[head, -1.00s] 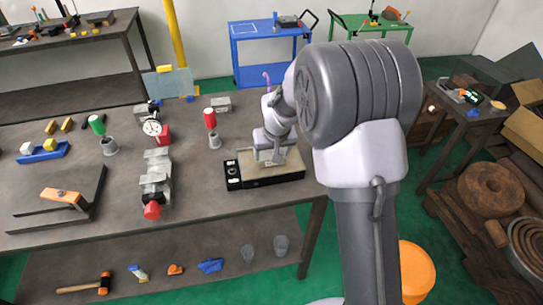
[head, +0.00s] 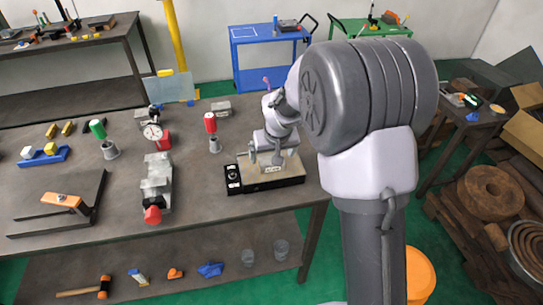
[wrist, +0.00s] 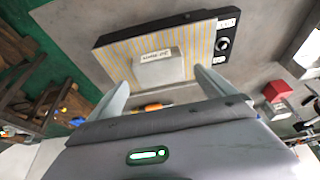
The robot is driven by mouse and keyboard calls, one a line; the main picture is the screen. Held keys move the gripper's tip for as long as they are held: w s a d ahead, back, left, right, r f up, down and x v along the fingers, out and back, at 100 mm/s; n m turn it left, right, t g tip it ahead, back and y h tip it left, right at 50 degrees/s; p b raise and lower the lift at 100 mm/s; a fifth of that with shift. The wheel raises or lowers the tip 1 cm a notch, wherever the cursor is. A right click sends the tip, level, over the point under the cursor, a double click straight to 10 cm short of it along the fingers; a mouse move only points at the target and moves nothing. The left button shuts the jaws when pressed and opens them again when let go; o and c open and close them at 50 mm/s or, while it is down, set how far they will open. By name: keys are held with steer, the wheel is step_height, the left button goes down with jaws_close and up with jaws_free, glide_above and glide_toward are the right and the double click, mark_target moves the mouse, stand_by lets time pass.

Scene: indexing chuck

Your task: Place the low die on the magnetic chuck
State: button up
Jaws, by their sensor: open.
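The magnetic chuck (head: 262,182) is a low black base with a striped tan top. It also shows in the wrist view (wrist: 215,25). A grey block with a white label (wrist: 160,66), which looks like the low die, lies flat on the chuck's top. The label is too small to read surely. In the head view the block (head: 271,162) is partly hidden by my gripper (head: 271,155). My gripper is open, with one finger on each side of the block; the wrist view shows its fingers (wrist: 163,84) apart from the block's sides.
Another grey labelled block (head: 221,109) lies at the table's back. Left of the chuck are a red-topped holder (head: 210,123), a dial gauge (head: 153,132) and a grey vise (head: 157,180). The table (head: 215,205) is bare in front of the chuck.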

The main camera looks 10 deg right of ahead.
steer(key=s+r+m+p, duration=0.1)
steer(key=s+r, duration=0.5)
steer(key=r, duration=0.2)
steer(key=s+r+p, duration=0.1)
steer(key=s+r, duration=0.4)
steer(key=r, duration=0.3)
steer(key=s+a+r+m+y, duration=0.1)
steer(key=s+a, duration=0.1)
steer(key=s, duration=0.8)
steer(key=s+a+r+m+t+y, duration=0.1)
steer(key=s+a+r+m, duration=0.1)
steer(key=s, duration=0.9)
steer(key=shift+s+r, duration=0.2)
steer(key=shift+s, duration=0.05)
steer(key=shift+f, duration=0.1)
step_height(320, 180, down, 4)
steer(key=b, duration=0.4)
steer(key=shift+f+b, duration=0.15)
steer(key=shift+b, duration=0.15)
